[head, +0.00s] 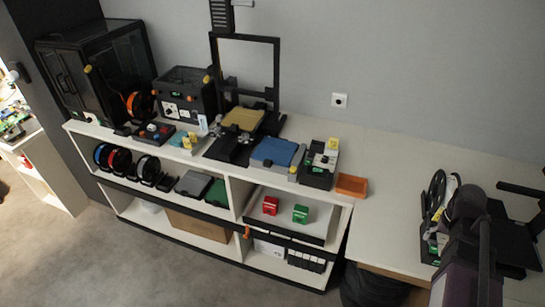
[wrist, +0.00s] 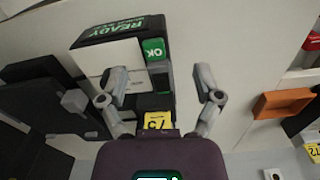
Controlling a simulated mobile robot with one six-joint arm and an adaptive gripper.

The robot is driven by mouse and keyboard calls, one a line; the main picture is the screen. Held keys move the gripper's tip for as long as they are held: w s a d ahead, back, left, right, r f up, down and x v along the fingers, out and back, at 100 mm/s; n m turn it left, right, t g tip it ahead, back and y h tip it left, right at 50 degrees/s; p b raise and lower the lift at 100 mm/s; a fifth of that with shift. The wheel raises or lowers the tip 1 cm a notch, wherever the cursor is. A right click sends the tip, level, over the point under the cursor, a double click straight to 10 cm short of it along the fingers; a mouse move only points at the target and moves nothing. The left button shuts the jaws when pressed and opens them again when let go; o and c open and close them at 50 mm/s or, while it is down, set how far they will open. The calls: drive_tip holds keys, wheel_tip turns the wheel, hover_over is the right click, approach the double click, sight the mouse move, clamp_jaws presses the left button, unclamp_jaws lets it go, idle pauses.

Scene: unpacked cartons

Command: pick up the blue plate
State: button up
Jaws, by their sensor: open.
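The blue plate (head: 275,152) lies flat on top of the white shelf unit, right of the middle, in the head view. It is not visible in the wrist view. My gripper (wrist: 162,82) is open in the wrist view, with its two fingers apart above a device (wrist: 112,58) marked READY and OK. A yellow tag (wrist: 158,120) shows at the device's near end. No blue plate is between the fingers. In the head view my arm is over the right-hand worktop, well to the right of the plate, and the fingertips cannot be made out there.
A yellow plate on a black printer (head: 243,119) stands behind left of the blue plate. A dark device (head: 319,165) stands close to its right, then an orange tray (head: 351,185). The white worktop (head: 400,180) between the tray and my arm is clear.

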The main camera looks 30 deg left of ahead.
drive_tip(key=s+m, duration=0.1)
drive_tip(key=s, duration=0.6)
drive_tip(key=shift+s, duration=0.15)
drive_tip(key=c, duration=0.3)
drive_tip(key=shift+s, duration=0.1)
drive_tip(key=shift+c, duration=0.3)
